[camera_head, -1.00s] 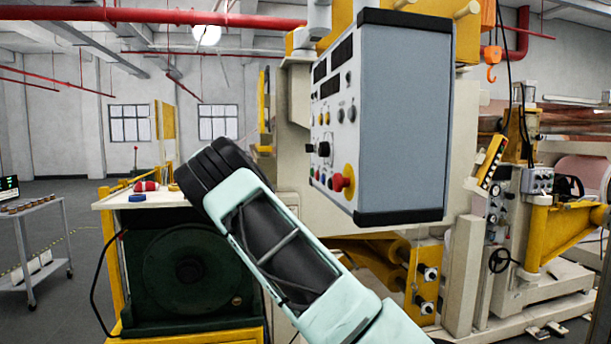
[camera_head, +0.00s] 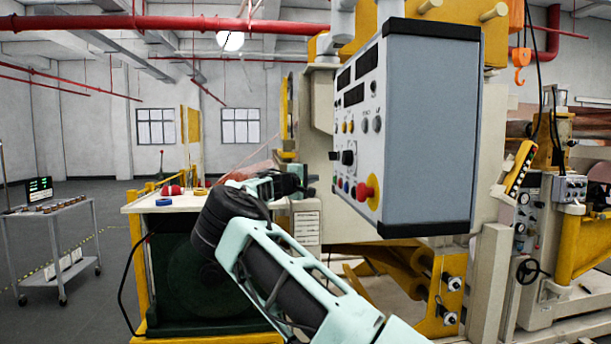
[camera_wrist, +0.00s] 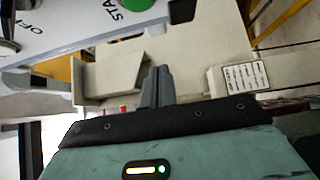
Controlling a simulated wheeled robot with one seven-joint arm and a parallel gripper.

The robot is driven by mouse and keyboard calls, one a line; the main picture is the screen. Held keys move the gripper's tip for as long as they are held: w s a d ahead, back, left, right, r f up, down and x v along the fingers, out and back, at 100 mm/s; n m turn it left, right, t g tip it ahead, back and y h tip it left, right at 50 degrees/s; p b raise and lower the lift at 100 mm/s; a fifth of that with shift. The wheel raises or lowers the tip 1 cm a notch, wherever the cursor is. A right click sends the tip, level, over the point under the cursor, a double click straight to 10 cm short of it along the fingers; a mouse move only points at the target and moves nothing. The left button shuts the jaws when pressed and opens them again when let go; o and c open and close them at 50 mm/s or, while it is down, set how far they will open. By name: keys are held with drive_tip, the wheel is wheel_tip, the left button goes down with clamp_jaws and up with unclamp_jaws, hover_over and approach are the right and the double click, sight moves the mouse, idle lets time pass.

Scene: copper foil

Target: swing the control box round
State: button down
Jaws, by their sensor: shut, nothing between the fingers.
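The control box (camera_head: 425,130) is a grey-blue case with black top and bottom edges, hanging in the middle right of the head view. Its white panel (camera_head: 360,125) faces left, with dark displays, knobs, small buttons and a red knob on a yellow base. The wrist view shows part of the panel (camera_wrist: 85,22) at upper left, with a green start button. My gripper (camera_wrist: 157,72) is shut and empty, its fingers pointing ahead below and beside the panel. In the head view my gripper (camera_head: 303,180) is small, left of the panel's lower part; I see no clear contact.
A cream-topped cabinet (camera_head: 165,204) with a red item and small rings stands behind my arm on the left. A cart (camera_head: 45,218) stands farther left on open floor. Yellow and cream machinery (camera_head: 440,290) fills the space below and right of the box.

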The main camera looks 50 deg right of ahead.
drive_tip(key=s+d+p, duration=0.2)
drive_tip(key=d+p, duration=0.1)
drive_tip(key=d, duration=0.3)
drive_tip(key=shift+s, duration=0.25)
